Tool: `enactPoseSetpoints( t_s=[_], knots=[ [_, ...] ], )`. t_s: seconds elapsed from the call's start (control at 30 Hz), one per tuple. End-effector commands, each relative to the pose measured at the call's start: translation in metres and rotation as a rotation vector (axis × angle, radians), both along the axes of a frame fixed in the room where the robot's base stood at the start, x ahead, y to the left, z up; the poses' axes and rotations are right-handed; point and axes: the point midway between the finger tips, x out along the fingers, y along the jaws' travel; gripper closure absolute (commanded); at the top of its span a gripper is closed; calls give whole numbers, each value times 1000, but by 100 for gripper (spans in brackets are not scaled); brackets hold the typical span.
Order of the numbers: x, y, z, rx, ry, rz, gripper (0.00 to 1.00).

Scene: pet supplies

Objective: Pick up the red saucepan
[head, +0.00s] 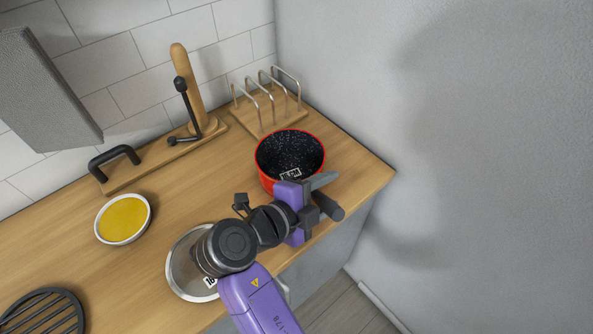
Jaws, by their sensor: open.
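The red saucepan (290,152), with a black speckled inside, stands upright on the wooden counter near its right end. My gripper (322,193) is open at the saucepan's front right, overlapping its rim in the head view. One grey finger points right, just past the rim. A dark rounded bar (329,207) beside it looks like the saucepan's handle, but its join is hidden by my gripper. I cannot tell whether the fingers touch the pan or straddle the handle.
A wooden rack with metal loops (262,110) stands behind the saucepan. A paper towel holder (187,95), a board with a black handle (150,172), a yellow-filled bowl (123,219), a round metal-rimmed item (178,272) and a black trivet (45,313) lie left. A grey wall bounds the right.

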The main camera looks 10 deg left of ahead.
Motion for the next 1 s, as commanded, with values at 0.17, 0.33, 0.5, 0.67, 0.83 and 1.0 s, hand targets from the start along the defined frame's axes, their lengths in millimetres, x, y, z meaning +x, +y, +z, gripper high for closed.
enactPoseSetpoints(
  t_s=[0.17, 0.33, 0.5, 0.67, 0.83, 1.0],
  knots=[
    [0, 0, 0, 0, 0, 0, 58],
    [0, 0, 0, 0, 0, 0, 92],
    [0, 0, 0, 0, 0, 0, 100],
    [0, 0, 0, 0, 0, 0, 100],
    [-1, 0, 0, -1, 1, 0, 100],
    [-1, 0, 0, -1, 1, 0, 100]
  ],
)
